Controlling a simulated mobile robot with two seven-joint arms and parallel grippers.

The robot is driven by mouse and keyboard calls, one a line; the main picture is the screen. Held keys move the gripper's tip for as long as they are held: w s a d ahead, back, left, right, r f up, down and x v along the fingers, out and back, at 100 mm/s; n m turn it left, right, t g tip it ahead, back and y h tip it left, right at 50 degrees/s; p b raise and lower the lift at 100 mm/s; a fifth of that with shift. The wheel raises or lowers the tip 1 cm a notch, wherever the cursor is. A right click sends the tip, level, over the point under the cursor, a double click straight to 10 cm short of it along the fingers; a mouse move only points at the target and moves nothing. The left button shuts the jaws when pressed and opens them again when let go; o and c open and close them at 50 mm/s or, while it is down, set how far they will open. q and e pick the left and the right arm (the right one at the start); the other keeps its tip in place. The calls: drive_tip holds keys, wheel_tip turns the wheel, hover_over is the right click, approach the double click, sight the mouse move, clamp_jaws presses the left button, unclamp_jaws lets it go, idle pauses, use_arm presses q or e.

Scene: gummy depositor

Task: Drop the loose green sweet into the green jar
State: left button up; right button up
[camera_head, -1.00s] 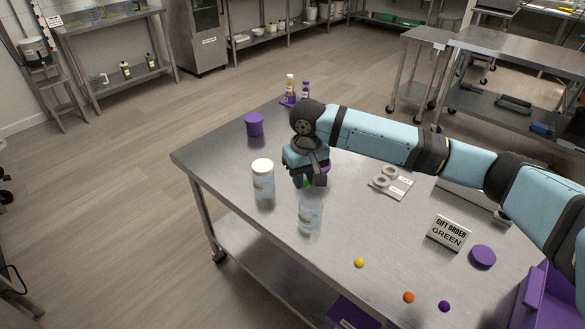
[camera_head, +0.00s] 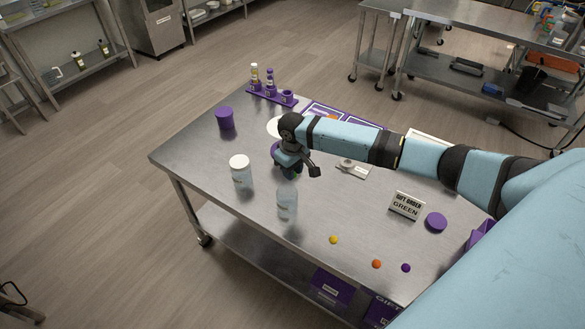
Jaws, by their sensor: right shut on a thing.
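My right gripper (camera_head: 292,172) hangs over the steel table, pointing down, behind and slightly right of an open clear jar (camera_head: 287,205). A small bit of green, the green sweet (camera_head: 297,174), shows at its fingertips; the gripper is shut on it and its own wrist hides most of the grip. A second clear jar (camera_head: 241,174) with a white lid stands to the left. The jars' labels are too small to read, so I cannot tell which is the green one. My left gripper is out of view.
Yellow (camera_head: 333,240), orange (camera_head: 376,264) and purple (camera_head: 406,268) sweets lie near the front edge. A purple cylinder (camera_head: 224,119) and bottle rack (camera_head: 273,94) stand farther back.

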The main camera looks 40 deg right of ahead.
wheel_tip(320, 180, down, 5)
drive_tip(key=b, duration=0.5)
drive_tip(key=shift+f, duration=0.2)
drive_tip(key=o, duration=0.9)
drive_tip(key=shift+o, duration=0.3)
wheel_tip(320, 180, up, 14)
drive_tip(key=shift+f+b, duration=0.1)
drive_tip(key=shift+b, duration=0.45)
